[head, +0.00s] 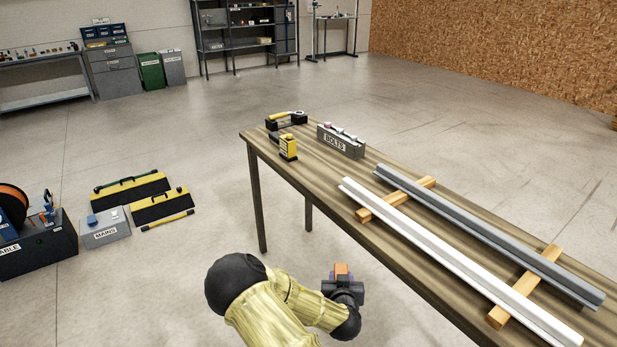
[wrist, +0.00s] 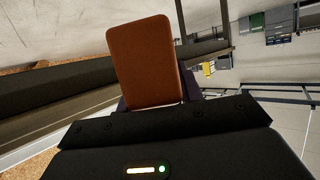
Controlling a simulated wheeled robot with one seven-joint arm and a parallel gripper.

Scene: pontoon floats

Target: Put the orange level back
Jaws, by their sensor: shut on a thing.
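My gripper (head: 343,284) is low at the near left side of the wooden table (head: 262,150), apart from its top. It is shut on an orange block-like thing, taken to be the orange level (head: 342,270), which pokes up between the fingers. In the wrist view the orange level (wrist: 141,60) shows as a flat, rounded orange face standing out past the gripper body. Its lower part is hidden by the gripper, so its full length cannot be told.
On the table are a white rail (head: 440,250) and a grey rail (head: 500,240) on wooden battens, a bolts box (head: 341,141) and yellow-black tools (head: 288,148). Yellow-black cases (head: 158,206) and a mains box (head: 104,230) stand on the floor at left.

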